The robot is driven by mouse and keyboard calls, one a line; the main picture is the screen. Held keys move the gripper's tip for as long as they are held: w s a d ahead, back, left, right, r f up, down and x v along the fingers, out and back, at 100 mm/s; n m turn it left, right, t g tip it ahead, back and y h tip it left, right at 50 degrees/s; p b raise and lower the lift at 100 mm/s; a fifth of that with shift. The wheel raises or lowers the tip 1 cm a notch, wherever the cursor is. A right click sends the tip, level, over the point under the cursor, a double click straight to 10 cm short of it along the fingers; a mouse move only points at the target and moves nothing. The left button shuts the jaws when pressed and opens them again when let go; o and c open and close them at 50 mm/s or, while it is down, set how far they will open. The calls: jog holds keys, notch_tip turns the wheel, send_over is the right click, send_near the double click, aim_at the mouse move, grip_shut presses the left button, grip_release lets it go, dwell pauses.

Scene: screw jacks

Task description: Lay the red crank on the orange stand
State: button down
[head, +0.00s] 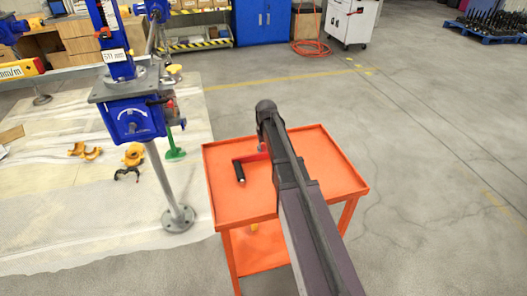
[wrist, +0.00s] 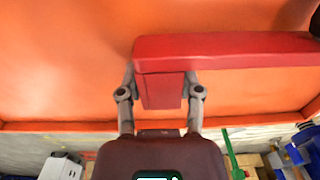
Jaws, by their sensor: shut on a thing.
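The red crank (head: 251,157) shows in the head view over the top of the orange stand (head: 228,205), left of my arm, with its black handle (head: 239,172) toward the left. My arm hides its other end. In the wrist view the red crank (wrist: 235,53) runs from the middle to the right edge, over the orange surface (wrist: 60,60). My gripper (wrist: 161,88) is shut on the red block at the crank's end, one finger on each side. I cannot tell whether the crank touches the stand.
A blue jack (head: 133,120) on a grey post stands left of the orange stand. Yellow clamps (head: 133,155) and a green piece (head: 174,145) are on the pale floor sheet (head: 60,220). The concrete floor right of the stand is clear.

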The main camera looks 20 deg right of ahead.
jog(key=shift+f+b, duration=0.45)
dwell(0.6)
jog(key=shift+s+f+b, duration=0.15)
jog(key=shift+s+b, duration=0.1)
jog(key=shift+b, duration=0.1)
jog(key=c, duration=0.7)
grip_release()
jog(key=o, duration=0.5)
jog(key=shift+w+f, duration=0.1)
jog(key=shift+f, duration=0.1)
jog(key=shift+r, duration=0.1)
jog(key=shift+w, duration=0.1)
